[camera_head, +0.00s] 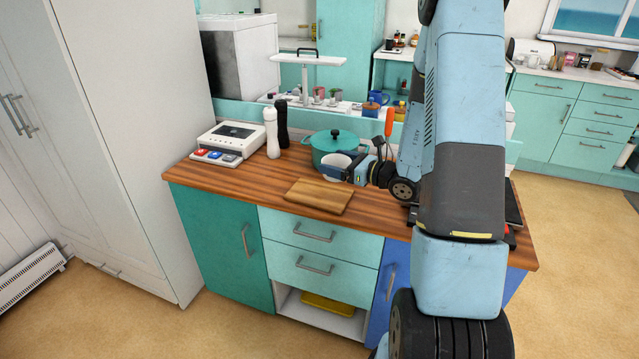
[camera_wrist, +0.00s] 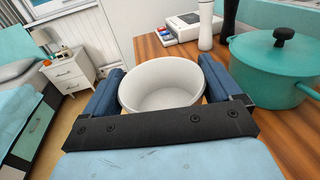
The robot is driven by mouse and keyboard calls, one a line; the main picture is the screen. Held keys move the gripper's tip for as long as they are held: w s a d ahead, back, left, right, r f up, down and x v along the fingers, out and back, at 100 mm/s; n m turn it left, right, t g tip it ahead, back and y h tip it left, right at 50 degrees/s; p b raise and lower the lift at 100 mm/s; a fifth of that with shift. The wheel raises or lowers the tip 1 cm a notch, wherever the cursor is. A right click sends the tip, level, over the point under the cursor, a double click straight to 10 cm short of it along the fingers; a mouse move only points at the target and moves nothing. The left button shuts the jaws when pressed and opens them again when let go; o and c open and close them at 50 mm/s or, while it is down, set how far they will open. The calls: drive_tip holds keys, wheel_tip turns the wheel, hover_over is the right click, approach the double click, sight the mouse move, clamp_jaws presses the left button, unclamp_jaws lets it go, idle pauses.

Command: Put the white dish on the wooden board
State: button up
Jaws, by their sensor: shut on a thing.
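The white dish (camera_head: 335,168) is a round bowl, upright. In the wrist view the white dish (camera_wrist: 160,88) sits between the two blue fingers of my gripper (camera_wrist: 162,85), which is shut on it. In the head view my gripper (camera_head: 346,170) is at the right of the dish, just in front of the teal pot. The wooden board (camera_head: 318,195) lies flat and bare on the counter, nearer the front edge and a little left of the dish. I cannot tell how high the dish is above the counter. The board is not clearly seen in the wrist view.
A teal lidded pot (camera_head: 331,146) stands close behind the dish. A white shaker (camera_head: 271,133) and a black shaker (camera_head: 282,124) stand left of it. A white device (camera_head: 232,139) is at the back left. The wooden counter (camera_head: 240,186) is clear left of the board.

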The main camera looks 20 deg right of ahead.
drive_tip(key=w+a+f, duration=0.1)
drive_tip(key=w+f, duration=0.1)
drive_tip(key=w+a+f, duration=0.1)
drive_tip(key=w+f, duration=0.1)
drive_tip(key=w+a+f, duration=0.1)
drive_tip(key=w+f, duration=0.1)
drive_tip(key=f, duration=0.1)
drive_tip(key=shift+w+a, duration=0.2)
drive_tip(key=shift+w+f, duration=0.1)
drive_tip(key=shift+f, duration=1.45)
drive_tip(key=shift+f, duration=0.1)
drive_tip(key=o, duration=0.9)
drive_tip(key=shift+o, duration=0.2)
